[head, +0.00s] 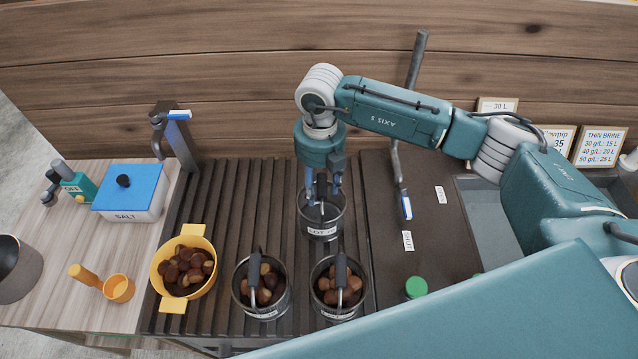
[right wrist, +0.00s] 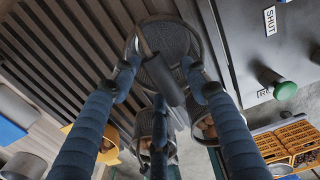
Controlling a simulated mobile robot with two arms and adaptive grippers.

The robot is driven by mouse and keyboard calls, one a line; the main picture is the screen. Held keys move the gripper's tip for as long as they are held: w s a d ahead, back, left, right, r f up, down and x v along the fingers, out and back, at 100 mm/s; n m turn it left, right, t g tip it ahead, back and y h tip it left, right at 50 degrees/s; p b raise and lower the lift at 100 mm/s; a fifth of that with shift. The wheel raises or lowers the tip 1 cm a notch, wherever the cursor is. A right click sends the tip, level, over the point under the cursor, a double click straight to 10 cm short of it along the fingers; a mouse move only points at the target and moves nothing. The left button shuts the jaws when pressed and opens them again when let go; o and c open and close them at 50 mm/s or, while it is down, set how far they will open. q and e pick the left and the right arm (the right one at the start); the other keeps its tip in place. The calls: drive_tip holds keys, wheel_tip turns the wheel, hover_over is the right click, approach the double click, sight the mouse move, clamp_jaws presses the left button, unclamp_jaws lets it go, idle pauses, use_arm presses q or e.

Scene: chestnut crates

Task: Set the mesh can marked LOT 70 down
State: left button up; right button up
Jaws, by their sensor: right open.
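The mesh can (head: 321,222) with a white label reading LOT, its number too small to be sure of, stands upright on the dark slatted rack (head: 222,200). It also shows in the right wrist view (right wrist: 168,38), with its dark handle grip (right wrist: 160,68) standing up. My right gripper (head: 322,196) is just above the can, pointing down. Its blue fingers are open around the handle grip in the right wrist view (right wrist: 160,84); I cannot tell whether any finger touches it. My left gripper is not in view.
Two mesh cans of chestnuts (head: 243,291) (head: 318,305) stand in front of the labelled can. A yellow pot of chestnuts (head: 158,268) is at their left. A blue-lidded salt box (head: 132,200) sits on the left counter.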

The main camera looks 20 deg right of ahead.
wheel_tip(320, 180, up, 12)
drive_tip(key=b, duration=0.5)
idle(0.3)
